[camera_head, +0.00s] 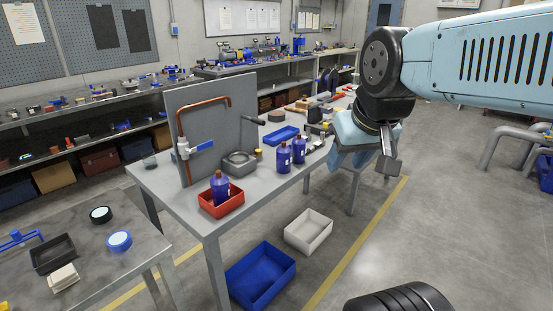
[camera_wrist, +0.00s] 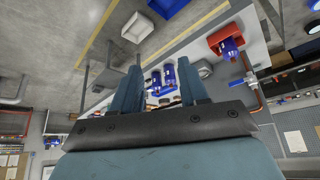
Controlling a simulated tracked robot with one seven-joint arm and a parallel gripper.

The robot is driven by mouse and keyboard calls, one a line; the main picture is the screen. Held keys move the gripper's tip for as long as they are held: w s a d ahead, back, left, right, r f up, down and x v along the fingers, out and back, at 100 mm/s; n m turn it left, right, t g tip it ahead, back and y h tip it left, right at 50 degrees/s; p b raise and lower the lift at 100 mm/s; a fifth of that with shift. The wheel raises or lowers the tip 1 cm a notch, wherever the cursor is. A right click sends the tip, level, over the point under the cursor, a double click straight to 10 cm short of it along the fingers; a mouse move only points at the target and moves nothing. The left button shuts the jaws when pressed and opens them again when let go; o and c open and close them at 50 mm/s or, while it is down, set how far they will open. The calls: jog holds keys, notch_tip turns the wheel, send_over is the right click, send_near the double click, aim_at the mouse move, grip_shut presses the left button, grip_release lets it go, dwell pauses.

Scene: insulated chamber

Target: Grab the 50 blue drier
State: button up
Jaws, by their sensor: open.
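One bottle (camera_head: 220,187) stands in a red bin (camera_head: 236,207) at the table's near corner. Two more, a left bottle (camera_head: 283,158) and a right bottle (camera_head: 299,150), stand close together near the table's right edge. My gripper (camera_head: 389,166) is to the right of the table, apart from all bottles. In the wrist view its fingers (camera_wrist: 158,68) are spread and empty. The pair (camera_wrist: 168,76) appears between them at a distance; the binned bottle (camera_wrist: 230,47) is at upper right.
A blue crate (camera_head: 262,277) and white bin (camera_head: 309,231) lie on the floor.

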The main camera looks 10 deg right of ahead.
jog(key=shift+o, duration=0.8)
jog(key=shift+w, duration=0.15)
jog(key=o, duration=0.7)
jog(key=w+d+f+t, duration=0.1)
jog(key=w+f+t, duration=0.1)
jog(key=w, duration=0.9)
jog(key=shift+w+f+n, duration=0.25)
jog(key=shift+f+n, duration=0.05)
jog(key=shift+f, duration=0.05)
jog(key=w+f+t, duration=0.2)
jog(key=w+f, duration=0.1)
jog(key=w, duration=0.4)
jog(key=w+f+t, duration=0.1)
jog(key=w+f, duration=0.3)
jog(key=w, duration=0.3)
jog(key=n+t+y, duration=0.1)
jog(key=t, duration=0.3)
send_near(286, 158)
notch_tip(286, 158, up, 5)
jog(key=s, duration=0.2)
notch_tip(286, 158, down, 8)
jog(key=m+t, duration=0.1)
jog(key=t, duration=0.2)
jog(key=w, duration=0.9)
jog(key=shift+a, duration=0.1)
jog(key=shift+w+a+r, duration=0.1)
jog(key=shift+w+a, duration=0.05)
jog(key=shift+w, duration=1.2)
jog(key=shift+w+a, duration=0.2)
jog(key=shift+w, duration=1.15)
